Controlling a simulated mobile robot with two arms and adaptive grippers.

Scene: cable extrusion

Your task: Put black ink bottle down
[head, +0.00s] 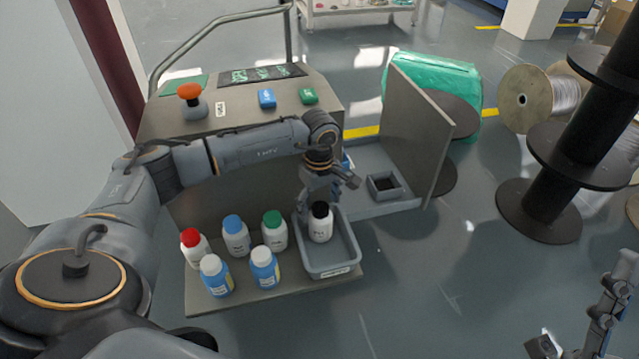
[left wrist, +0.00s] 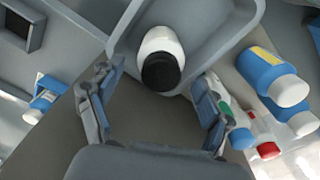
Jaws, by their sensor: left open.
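The black ink bottle (head: 320,224), white with a black cap, stands upright in the grey tray (head: 346,257) at the right end of the low shelf. It also shows in the left wrist view (left wrist: 161,55), inside the tray. My left gripper (head: 322,195) is above and just behind the bottle in the head view. In the left wrist view its two fingers (left wrist: 155,108) are spread wide, with nothing between the tips and the bottle beyond them. My right gripper (head: 568,347) shows at the lower right edge, partly cut off, far from the bottle.
Several other bottles with red (head: 195,247), blue (head: 236,235) and green (head: 274,231) caps stand left of the tray on the shelf (head: 230,301). A console with buttons (head: 267,98) rises behind. An upright grey panel (head: 411,130) stands to the right. Open floor lies further right.

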